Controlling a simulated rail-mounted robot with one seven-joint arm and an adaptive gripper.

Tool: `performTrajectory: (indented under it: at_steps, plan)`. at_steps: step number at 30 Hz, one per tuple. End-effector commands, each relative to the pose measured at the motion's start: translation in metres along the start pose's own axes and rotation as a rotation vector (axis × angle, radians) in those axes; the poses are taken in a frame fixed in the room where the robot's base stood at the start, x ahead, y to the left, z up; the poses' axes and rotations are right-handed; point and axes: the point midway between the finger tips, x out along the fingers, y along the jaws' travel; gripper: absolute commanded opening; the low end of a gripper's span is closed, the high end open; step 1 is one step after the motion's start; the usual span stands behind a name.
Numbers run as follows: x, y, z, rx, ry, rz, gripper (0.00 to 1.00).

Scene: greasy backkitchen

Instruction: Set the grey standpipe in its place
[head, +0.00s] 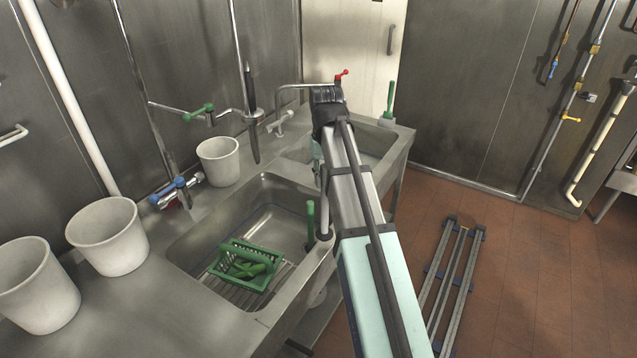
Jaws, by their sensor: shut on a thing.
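My gripper (323,182) hangs down beside my own forearm, over the right side of the near sink basin (190,252), and is mostly hidden by the arm. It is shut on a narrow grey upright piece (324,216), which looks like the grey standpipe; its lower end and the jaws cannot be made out. A green upright pipe or handle (310,218) stands at the basin's right side, just left of the grey piece. Whether the two touch cannot be told. The standpipe's place is not clearly visible.
A green basket (243,268) sits in the near basin. White buckets (108,236) stand on the left counter and behind the basin. A hanging spray tap (250,115) and a swing spout (303,87) rise at the back. The far basin (365,155) looks empty.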

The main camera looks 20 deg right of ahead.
Motion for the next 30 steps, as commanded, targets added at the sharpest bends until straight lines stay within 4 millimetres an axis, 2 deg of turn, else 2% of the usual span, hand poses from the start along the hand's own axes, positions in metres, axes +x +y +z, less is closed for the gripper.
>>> performTrajectory:
  at_steps: [1,7,18,21,27,30]
  plan:
    - [-0.005,0.007,-0.014,0.009,-0.003,-0.001,0.0]
    - [-0.015,0.035,-0.057,0.064,-0.01,-0.002,0.0]
    - [-0.036,0.117,-0.184,0.305,-0.014,-0.003,0.0]
    - [-0.039,0.135,-0.214,0.376,-0.011,-0.003,0.0]
    - [-0.044,0.148,-0.254,0.499,0.006,-0.002,0.0]
    - [-0.045,0.149,-0.256,0.553,0.014,-0.003,0.0]
